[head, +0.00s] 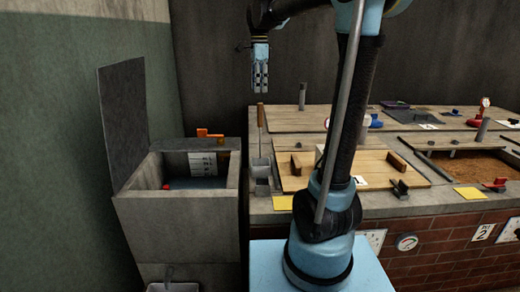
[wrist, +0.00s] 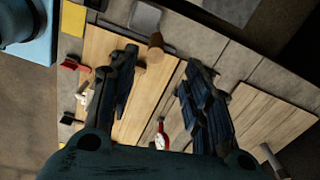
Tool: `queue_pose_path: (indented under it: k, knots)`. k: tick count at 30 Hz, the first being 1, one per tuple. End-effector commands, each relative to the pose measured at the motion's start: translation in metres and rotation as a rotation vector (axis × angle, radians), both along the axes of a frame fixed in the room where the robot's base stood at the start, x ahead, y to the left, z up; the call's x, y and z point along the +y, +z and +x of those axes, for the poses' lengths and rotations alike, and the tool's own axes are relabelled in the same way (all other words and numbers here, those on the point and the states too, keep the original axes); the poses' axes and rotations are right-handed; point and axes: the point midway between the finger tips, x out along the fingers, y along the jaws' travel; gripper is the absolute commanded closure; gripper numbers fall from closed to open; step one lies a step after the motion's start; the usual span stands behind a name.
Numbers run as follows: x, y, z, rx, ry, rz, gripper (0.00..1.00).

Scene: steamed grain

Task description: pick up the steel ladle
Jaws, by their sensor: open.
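In the head view, what looks like the steel ladle (head: 261,165) stands upright at the left edge of the counter. It has a brown handle and a small grey metal part below, by a small grey box-like cup (head: 262,187). I cannot tell whether its lower end rests in that cup. My gripper (head: 260,88) hangs above and apart from it, fingers down.
A concrete bin (head: 180,210) with a raised lid stands left of the counter. Wooden lids (head: 290,120), a soil-filled bay (head: 475,168), red-handled parts and a yellow card (head: 470,193) lie on the brick-fronted counter. My arm hides part of the counter's middle.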

Motion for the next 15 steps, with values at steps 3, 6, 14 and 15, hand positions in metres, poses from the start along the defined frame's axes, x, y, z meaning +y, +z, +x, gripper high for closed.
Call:
queue_pose_path:
  k: [3, 6, 14, 15]
  knots:
    - [0.0, -0.022, 0.0, 0.0, 0.0, 0.0, 0.55]
    - [0.0, -0.039, 0.0, 0.0, 0.001, 0.0, 0.55]
    - [-0.001, -0.08, 0.0, 0.0, 0.001, 0.0, 0.55]
    - [-0.001, -0.084, -0.001, 0.0, 0.001, 0.0, 0.55]
